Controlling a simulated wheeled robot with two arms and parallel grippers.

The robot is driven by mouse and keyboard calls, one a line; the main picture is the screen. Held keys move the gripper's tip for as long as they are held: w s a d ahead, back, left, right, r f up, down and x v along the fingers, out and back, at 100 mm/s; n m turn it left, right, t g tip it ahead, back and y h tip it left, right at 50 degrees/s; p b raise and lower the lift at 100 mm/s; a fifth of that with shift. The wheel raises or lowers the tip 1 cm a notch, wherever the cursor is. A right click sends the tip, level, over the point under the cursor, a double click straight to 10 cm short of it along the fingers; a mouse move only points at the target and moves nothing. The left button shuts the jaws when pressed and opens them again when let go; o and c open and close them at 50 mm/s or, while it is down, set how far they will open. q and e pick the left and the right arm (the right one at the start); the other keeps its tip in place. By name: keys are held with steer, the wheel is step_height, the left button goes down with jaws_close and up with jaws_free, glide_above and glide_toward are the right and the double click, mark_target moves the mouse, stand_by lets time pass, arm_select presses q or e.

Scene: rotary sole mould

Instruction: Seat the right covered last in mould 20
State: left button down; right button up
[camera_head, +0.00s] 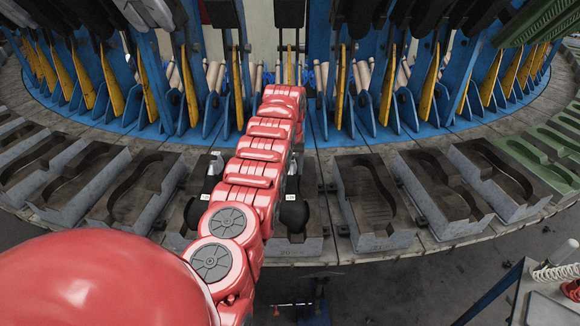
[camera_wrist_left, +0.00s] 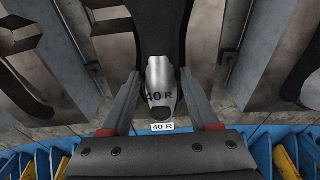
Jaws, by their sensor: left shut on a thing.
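The right covered last (camera_head: 293,215) is black with a pale label. It is at the right side of a grey mould block (camera_head: 315,246) in the head view, partly behind my red left arm. In the left wrist view the last (camera_wrist_left: 161,82) shows its metal top marked "40 R", with a "40 R" label below. My left gripper (camera_wrist_left: 161,103) has one finger on each side of that metal top and is shut on it. Whether the sole is fully down in the cavity is hidden. A second black last (camera_head: 196,205) with a label stands at the block's left side. My right gripper is not in view.
Grey moulds with empty sole cavities stand on both sides, such as one to the right (camera_head: 372,200) and one to the left (camera_head: 138,192). Green moulds (camera_head: 545,150) are at the far right. Blue frames with yellow levers (camera_head: 340,85) rise behind the mould ring.

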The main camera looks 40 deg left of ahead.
arm_select(q)
steer(key=shift+c, duration=0.3)
jaws_free()
steer(key=shift+s+d, duration=0.1)
step_height(320, 180, up, 6)
steer(key=shift+s+r+b, duration=0.1)
steer(key=shift+b, duration=1.1)
step_height(320, 180, up, 2)
steer(key=shift+s+d+r, duration=0.1)
steer(key=shift+r, duration=0.15)
step_height(320, 180, up, 9)
steer(key=p, duration=0.6)
steer(key=shift+s+d+f, duration=0.15)
steer(key=shift+s+d, duration=0.05)
steer(key=shift+s, duration=0.05)
